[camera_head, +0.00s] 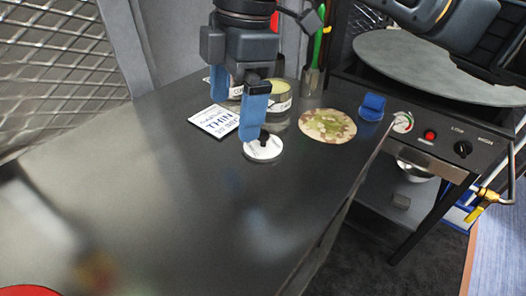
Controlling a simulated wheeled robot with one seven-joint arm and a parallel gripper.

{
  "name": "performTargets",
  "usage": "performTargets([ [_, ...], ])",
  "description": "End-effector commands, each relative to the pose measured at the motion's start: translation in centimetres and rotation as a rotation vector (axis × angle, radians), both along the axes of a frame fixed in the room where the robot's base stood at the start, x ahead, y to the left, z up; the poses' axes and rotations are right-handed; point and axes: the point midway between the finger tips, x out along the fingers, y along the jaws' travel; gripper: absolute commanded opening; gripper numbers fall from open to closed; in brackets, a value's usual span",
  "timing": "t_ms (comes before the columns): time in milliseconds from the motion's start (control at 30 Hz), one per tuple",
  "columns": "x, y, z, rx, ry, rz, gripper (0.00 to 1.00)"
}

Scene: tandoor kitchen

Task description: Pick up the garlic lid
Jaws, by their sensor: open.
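The garlic lid (262,150) appears to be the round white lid with a dark knob, lying flat on the dark metal counter (175,185). My gripper (236,112) has blue fingers and points down from above. The nearer finger overlaps the knob in the picture; I cannot tell whether it touches.
Behind the gripper are a labelled tin (280,97) and a white printed card (215,121). A patterned round disc (327,126) and a blue object (372,106) lie to the right. A control panel (435,135) borders the counter. The counter's front left is mostly clear.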

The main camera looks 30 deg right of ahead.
Motion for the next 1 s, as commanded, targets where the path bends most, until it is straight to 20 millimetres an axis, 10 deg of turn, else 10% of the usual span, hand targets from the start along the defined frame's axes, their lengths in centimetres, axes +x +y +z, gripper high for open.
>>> performTargets([
  [233, -0.7, -4.1, -0.2, -0.155, 0.056, -0.011, 1.00],
  [1000, -0.4, -4.6, -7.8, -0.157, 0.058, -0.012, 1.00],
])
